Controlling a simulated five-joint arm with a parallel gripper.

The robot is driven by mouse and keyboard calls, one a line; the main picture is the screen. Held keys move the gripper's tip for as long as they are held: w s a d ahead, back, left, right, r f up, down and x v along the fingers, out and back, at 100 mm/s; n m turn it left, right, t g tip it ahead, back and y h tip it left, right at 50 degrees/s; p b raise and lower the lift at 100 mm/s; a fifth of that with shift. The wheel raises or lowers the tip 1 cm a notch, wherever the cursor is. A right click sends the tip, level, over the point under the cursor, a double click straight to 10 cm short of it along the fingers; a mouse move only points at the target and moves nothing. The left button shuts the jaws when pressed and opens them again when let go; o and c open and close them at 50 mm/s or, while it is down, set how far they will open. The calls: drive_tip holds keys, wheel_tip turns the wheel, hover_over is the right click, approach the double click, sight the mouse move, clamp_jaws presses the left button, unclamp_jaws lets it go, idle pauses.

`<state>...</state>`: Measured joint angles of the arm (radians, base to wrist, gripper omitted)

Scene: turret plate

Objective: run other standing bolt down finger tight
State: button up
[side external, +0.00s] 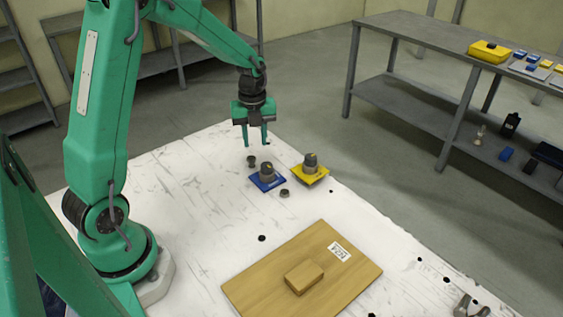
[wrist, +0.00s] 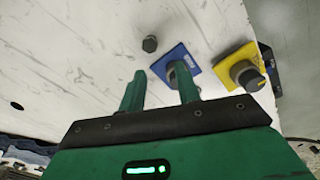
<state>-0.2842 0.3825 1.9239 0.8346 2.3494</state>
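My gripper (side external: 257,144) hangs above the white table with its two fingers apart and nothing between them. In the wrist view its fingers (wrist: 158,84) also stand apart. A small dark bolt-like piece (side external: 251,161) stands on the table just below the fingertips. A similar dark piece (side external: 284,193) sits in front of the blue plate (side external: 257,184), which carries a grey round part (side external: 267,172). A yellow plate (side external: 318,179) carries another grey round part (side external: 310,160). In the wrist view one dark hex-topped piece (wrist: 150,44) shows beyond the fingers; the right finger partly covers the blue plate's part.
A wooden board (side external: 335,285) with a tan block (side external: 304,277) and a white label (side external: 339,251) lies at the front. Dark holes or spots dot the table (side external: 200,240). A grey bench (side external: 420,40) with a yellow tray (side external: 489,51) stands behind, off the table.

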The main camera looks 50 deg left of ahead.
drive_tip(key=m, duration=0.1)
drive_tip(key=a+m, duration=0.1)
drive_tip(key=m, duration=0.1)
drive_tip(key=a+m, duration=0.1)
drive_tip(key=m, duration=0.1)
drive_tip(key=shift+s+r, duration=0.1)
drive_tip(key=shift+s, duration=0.1)
